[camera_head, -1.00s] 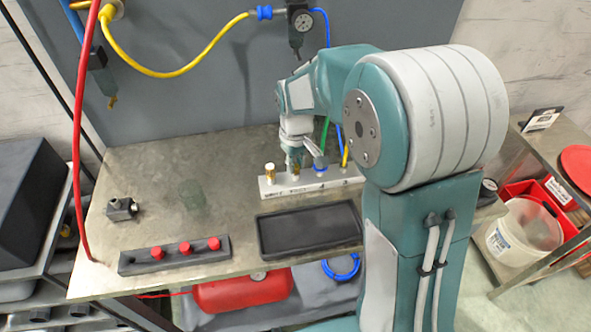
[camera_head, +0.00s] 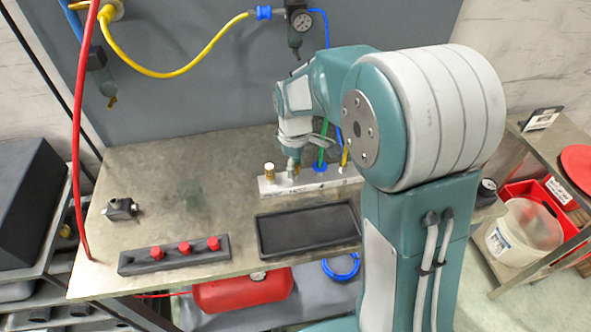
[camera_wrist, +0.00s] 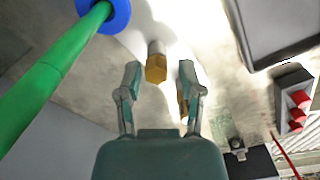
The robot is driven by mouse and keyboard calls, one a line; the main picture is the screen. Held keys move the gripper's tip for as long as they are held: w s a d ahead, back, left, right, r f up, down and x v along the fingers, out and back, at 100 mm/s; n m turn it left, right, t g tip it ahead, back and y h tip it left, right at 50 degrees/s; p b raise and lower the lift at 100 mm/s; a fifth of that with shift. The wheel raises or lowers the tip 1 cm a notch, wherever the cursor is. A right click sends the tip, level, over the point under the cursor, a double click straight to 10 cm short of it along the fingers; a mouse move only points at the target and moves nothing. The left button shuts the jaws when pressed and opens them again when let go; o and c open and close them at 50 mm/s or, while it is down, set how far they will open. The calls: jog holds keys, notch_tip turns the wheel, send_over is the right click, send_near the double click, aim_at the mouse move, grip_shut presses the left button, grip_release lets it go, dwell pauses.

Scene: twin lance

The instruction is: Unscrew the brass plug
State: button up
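A pale manifold block (camera_head: 330,184) lies on the bench, with a row of fittings on top. In the wrist view a brass hex plug (camera_wrist: 156,69) on a short silver stem lies between my two fingertips, with a gap on each side. My gripper (camera_wrist: 160,70) is open; in the head view it (camera_head: 293,163) is over the left half of the block and partly hides the fittings there. Another brass fitting (camera_head: 269,173) stands at the block's left end; in the wrist view a brass piece (camera_wrist: 182,104) shows partly behind my right finger.
A green hose (camera_wrist: 45,90) rises from a blue collar (camera_wrist: 104,10) close to my gripper. A black tray (camera_head: 309,231) lies in front of the block. A dark rack (camera_head: 134,264) with red caps and a small valve (camera_head: 121,208) are to the left. The bench middle-left is clear.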

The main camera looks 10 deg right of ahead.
jog(key=m, duration=0.5)
jog(key=shift+w+m, duration=0.15)
jog(key=shift+m, duration=0.15)
jog(key=m, duration=0.6)
jog(key=shift+m, duration=0.4)
jog(key=m, duration=0.6)
jog(key=shift+w+m, duration=0.15)
jog(key=shift+m, duration=0.15)
jog(key=m, duration=0.6)
jog(key=shift+d, duration=0.1)
jog(key=shift+r, duration=0.1)
grip_shut()
